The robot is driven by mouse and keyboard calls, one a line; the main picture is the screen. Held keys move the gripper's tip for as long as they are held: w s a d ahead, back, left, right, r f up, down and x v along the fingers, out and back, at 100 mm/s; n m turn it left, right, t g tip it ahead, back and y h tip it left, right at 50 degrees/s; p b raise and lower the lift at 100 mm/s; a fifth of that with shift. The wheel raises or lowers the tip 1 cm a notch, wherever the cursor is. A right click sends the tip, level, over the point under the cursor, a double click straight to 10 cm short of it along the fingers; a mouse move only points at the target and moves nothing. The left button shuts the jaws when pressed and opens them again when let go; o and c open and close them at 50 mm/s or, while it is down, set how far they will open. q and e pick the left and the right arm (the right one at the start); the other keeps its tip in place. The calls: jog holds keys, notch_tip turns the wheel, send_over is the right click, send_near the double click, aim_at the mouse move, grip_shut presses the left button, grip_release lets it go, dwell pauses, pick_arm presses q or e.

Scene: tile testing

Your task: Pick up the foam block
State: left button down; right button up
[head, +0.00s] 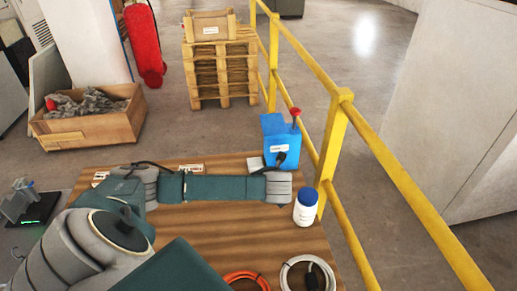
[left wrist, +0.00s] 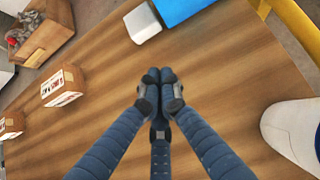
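A small whitish block (left wrist: 142,24), likely the foam block, lies on the wooden table beside a blue container in the left wrist view. In the head view it shows (head: 255,163) just left of the blue container, beyond my left arm. My left gripper (left wrist: 160,88) points down over bare table, its fingertips together with nothing seen between them. It is apart from the block, which is above it in the left wrist view. In the head view the wrist hides the left fingers. My right gripper is in neither view.
A blue container (head: 281,140) with a red-topped item stands at the table's back right. A white bottle (head: 306,209) stands near the right edge, and small cartons (left wrist: 63,86) lie left of my gripper. Orange (head: 247,281) and white (head: 303,274) cable coils lie in front. Yellow railing (head: 333,140) borders the right.

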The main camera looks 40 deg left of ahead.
aim_at(257, 167)
pick_arm(q)
jog(key=x, duration=0.7)
jog(key=shift+w+a+f, duration=0.1)
jog(key=shift+f, duration=0.1)
jog(key=shift+w+a+r, duration=0.15)
jog(key=shift+w+a, duration=0.2)
jog(key=shift+a, duration=0.15)
jog(key=shift+w+a+r, duration=0.15)
jog(key=shift+w+a, duration=0.2)
jog(key=shift+a, duration=0.1)
jog(key=shift+w+a+f, duration=0.15)
jog(key=shift+w+a, duration=0.35)
jog(key=shift+w+a, duration=0.9)
jog(key=shift+a, duration=0.25)
